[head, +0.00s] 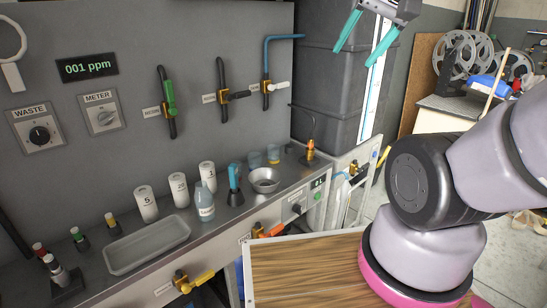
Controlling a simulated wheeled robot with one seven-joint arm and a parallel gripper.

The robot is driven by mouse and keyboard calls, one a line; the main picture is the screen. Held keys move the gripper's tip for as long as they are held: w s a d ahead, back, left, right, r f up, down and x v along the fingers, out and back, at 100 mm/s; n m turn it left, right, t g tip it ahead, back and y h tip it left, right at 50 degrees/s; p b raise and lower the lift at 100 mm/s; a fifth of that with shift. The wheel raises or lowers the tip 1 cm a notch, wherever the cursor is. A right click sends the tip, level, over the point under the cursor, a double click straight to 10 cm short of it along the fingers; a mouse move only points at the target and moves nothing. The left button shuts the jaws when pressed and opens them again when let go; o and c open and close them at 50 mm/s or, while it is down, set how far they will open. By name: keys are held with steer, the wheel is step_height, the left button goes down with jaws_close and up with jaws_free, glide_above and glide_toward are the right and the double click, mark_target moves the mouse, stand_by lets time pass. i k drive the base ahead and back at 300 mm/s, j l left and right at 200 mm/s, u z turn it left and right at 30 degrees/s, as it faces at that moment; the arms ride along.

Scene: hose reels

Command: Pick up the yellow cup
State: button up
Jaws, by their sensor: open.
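I cannot make out a clearly yellow cup in the head view. Two small cups stand at the back of the counter: a bluish cup (254,159) and, to its right, another small cup (273,153) whose colour is hard to tell. My gripper (354,57) is at the top of the view, in front of the dark tall cabinet. Its two teal fingers are apart, pointing down, with nothing between them. It is well above and to the right of the cups.
The counter also holds a metal bowl (264,180), a pale bottle (205,205), a blue-handled tool (234,180), several white canisters (179,190) and a grey tray (147,245). A bent blue pipe (267,55) juts from the wall. A wooden board (300,272) lies in front.

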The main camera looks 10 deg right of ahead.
mark_target(273, 154)
steer(key=i+l+u, duration=0.2)
steer(key=l, duration=0.15)
steer(key=i+l+u, duration=0.15)
steer(key=l, duration=0.25)
steer(key=i+l+u, duration=0.2)
steer(key=l, duration=0.2)
steer(key=k+j, duration=0.05)
steer(key=k, duration=0.05)
